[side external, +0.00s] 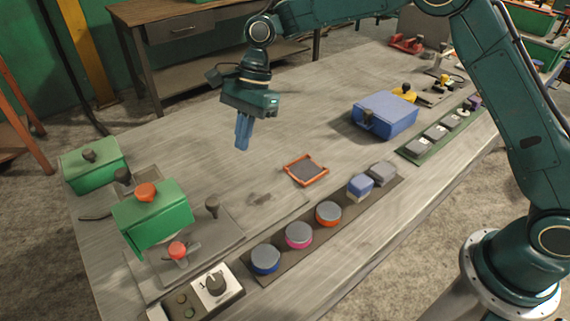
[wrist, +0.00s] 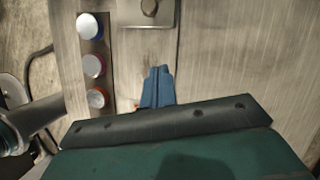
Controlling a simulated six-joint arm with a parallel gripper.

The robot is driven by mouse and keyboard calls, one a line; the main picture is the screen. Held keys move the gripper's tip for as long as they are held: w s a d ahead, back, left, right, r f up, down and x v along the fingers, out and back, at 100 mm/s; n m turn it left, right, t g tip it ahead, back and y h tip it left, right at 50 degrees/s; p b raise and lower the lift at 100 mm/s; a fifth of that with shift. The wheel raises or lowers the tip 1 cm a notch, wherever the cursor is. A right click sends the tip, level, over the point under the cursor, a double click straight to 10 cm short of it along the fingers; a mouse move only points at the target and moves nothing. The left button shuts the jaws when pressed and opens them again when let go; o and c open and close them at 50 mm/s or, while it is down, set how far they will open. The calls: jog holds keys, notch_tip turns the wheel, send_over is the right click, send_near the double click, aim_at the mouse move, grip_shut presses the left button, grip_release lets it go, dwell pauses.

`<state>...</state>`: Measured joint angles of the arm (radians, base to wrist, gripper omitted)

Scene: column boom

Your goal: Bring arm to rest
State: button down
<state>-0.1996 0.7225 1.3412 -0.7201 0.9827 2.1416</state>
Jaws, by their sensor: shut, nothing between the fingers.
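My gripper (side external: 243,133) hangs above the grey worktable (side external: 200,160), left of the table's middle in the side view. Its blue fingers point down and are together with nothing between them. The fingers also show in the wrist view (wrist: 158,86), over the table surface. My gripper is apart from every object on the table.
Green boxes with knobs (side external: 152,217) stand at the table's left. A row of round-topped pieces (side external: 299,235) lines the front strip. An orange-edged tray (side external: 306,170) lies mid-table. A blue box (side external: 385,115) stands to the right. The table below my gripper is clear.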

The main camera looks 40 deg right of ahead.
jog(key=shift+r, duration=0.15)
jog(key=s+d+r+n+t+h, duration=0.1)
jog(key=s+d+r+n+t, duration=0.45)
jog(key=s+d+r, duration=0.7)
jog(key=s+d+n+h, duration=0.1)
jog(key=s+d+n, duration=0.2)
jog(key=s, duration=0.3)
jog(key=s+d+n+h, duration=0.1)
jog(key=s+d+n, duration=0.2)
jog(key=s, duration=0.4)
jog(key=s+d+n+t+h, duration=0.1)
jog(key=s+d+n, duration=0.2)
jog(key=s, duration=0.4)
